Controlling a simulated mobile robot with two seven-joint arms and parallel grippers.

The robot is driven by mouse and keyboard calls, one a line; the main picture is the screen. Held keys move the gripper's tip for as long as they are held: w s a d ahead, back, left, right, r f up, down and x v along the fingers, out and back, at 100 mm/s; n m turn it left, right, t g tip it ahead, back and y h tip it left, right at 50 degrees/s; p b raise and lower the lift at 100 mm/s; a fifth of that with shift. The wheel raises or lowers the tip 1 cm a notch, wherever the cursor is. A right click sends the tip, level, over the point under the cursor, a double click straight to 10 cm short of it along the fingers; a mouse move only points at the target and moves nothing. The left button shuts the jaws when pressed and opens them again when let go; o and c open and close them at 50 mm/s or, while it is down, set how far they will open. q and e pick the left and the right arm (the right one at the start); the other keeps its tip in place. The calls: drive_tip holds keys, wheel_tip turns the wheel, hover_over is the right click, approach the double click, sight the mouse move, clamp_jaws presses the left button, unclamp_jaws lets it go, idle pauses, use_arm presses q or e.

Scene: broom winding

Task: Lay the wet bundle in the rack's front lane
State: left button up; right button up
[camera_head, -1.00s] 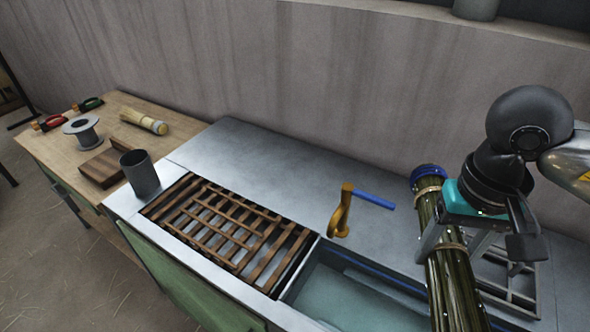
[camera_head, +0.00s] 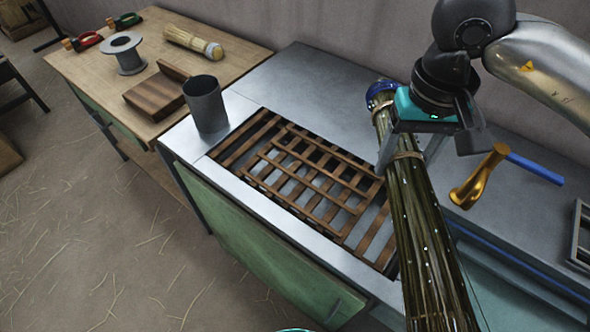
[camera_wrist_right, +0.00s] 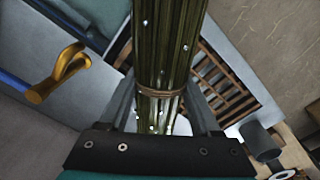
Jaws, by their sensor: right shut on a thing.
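The wet bundle (camera_head: 420,230) is a long sheaf of dark green stalks with water drops, pale ties and a blue band at its upper end. My right gripper (camera_head: 400,150) is shut on it near that end. The right wrist view also shows the bundle (camera_wrist_right: 168,50) between the fingers (camera_wrist_right: 165,105). The bundle is held over the right end of the rack and the sink edge, hiding part of both. The brown slatted rack (camera_head: 262,170) is set into the grey counter, and its visible slats are empty. My left gripper is not in view.
A grey cup (camera_head: 205,103) stands at the rack's left corner. A brass tap with a blue lever (camera_head: 480,178) is right of the bundle. A wooden table at left holds a spool (camera_head: 126,54), a wooden block (camera_head: 155,97) and a pale bundle (camera_head: 192,42).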

use_arm(q)
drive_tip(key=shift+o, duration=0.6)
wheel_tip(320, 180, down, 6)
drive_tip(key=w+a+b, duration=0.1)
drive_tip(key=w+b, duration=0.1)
drive_tip(key=b, duration=0.3)
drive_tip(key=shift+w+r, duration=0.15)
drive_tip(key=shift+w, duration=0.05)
use_arm(e)
wheel_tip(320, 180, down, 7)
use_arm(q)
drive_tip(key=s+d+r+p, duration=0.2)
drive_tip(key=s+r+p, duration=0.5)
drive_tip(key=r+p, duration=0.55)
use_arm(e)
drive_tip(key=m, duration=2.5)
approach(310, 201)
wheel_tip(310, 201, down, 6)
drive_tip(key=b, duration=0.6)
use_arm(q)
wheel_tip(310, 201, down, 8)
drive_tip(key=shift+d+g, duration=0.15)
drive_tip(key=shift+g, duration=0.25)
use_arm(e)
drive_tip(key=o, duration=1.5)
